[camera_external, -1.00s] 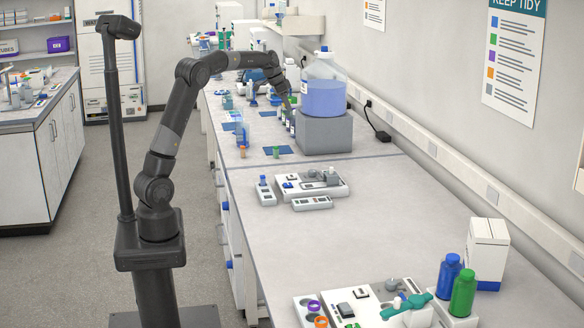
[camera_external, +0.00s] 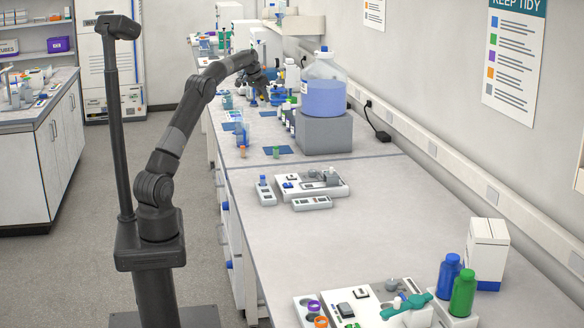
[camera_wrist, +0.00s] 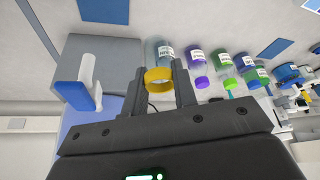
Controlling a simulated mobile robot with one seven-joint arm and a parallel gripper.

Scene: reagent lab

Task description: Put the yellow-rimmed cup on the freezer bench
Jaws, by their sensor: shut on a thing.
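In the wrist view the yellow-rimmed cup (camera_wrist: 158,77) shows as a yellow ring between the two fingers of my gripper (camera_wrist: 159,92). My gripper is shut on it. A clear labelled body is seen just beyond the ring; I cannot tell whether it belongs to the cup. In the external view my gripper (camera_external: 262,92) is over the far part of the long bench (camera_external: 300,230), left of the big blue-filled bottle. The cup is too small to make out there. I cannot tell which surface is the freezer bench.
The big blue-filled bottle (camera_external: 324,97) stands on a grey block (camera_external: 322,133) close right of my gripper. Several labelled bottles, one with a purple cap (camera_wrist: 202,83), stand in a row beside it. Blue mats (camera_external: 279,150) lie on the bench. A tall white freezer (camera_external: 110,70) stands at the back left.

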